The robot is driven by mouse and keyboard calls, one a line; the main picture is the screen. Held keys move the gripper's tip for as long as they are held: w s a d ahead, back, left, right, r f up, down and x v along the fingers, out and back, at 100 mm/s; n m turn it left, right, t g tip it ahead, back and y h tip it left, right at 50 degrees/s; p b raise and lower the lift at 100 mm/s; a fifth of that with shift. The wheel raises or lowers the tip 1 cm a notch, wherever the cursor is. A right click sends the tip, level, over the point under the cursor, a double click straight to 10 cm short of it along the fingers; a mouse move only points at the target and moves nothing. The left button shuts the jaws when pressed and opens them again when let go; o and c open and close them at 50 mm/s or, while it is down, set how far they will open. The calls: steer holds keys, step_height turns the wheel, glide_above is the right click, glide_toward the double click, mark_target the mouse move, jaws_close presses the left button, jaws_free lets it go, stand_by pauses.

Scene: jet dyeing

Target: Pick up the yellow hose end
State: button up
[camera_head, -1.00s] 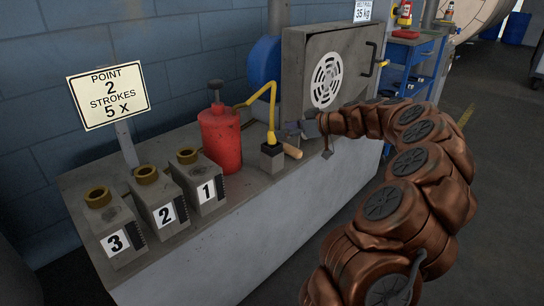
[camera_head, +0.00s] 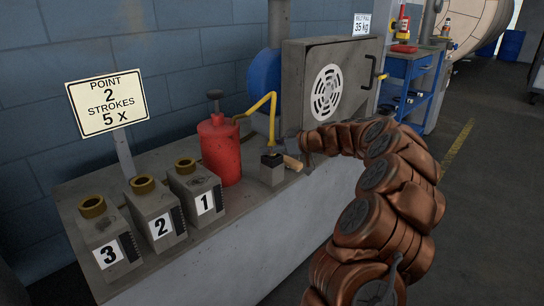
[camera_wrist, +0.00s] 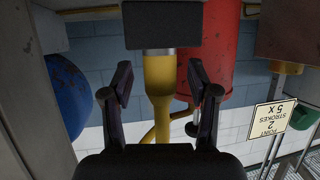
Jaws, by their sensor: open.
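In the wrist view, which looks upside down, the hose end (camera_wrist: 159,80) has a metal collar and meets a dark block (camera_wrist: 161,25). My gripper (camera_wrist: 160,88) is open, with one finger on each side of the hose. Gaps show on both sides, and nothing is gripped. In the head view the fingers are hard to make out at the end of my copper-coloured arm.
Several grey blocks with brass rings, numbered 1 (camera_head: 203,201), 2 and 3, stand on the bench's left. A grey housing with a fan grille (camera_head: 327,93) stands behind. The sign (camera_head: 108,102) reads "POINT 2 STROKES 5 X".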

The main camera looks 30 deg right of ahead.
mark_target(273, 136)
jaws_close()
stand_by(0.5)
steer(key=shift+r, duration=0.2)
step_height(273, 136, up, 3)
steer(key=shift+a+r+p, duration=0.1)
steer(key=shift+r+p, duration=0.05)
steer(key=shift+p, duration=0.6)
steer(key=shift+s+r, duration=0.1)
steer(key=shift+s, duration=0.05)
steer(key=s+a+r+p, duration=0.1)
steer(key=s+a, duration=0.6)
steer(key=s, duration=0.7)
steer(key=shift+a+p, duration=0.2)
steer(key=shift+p, duration=0.45)
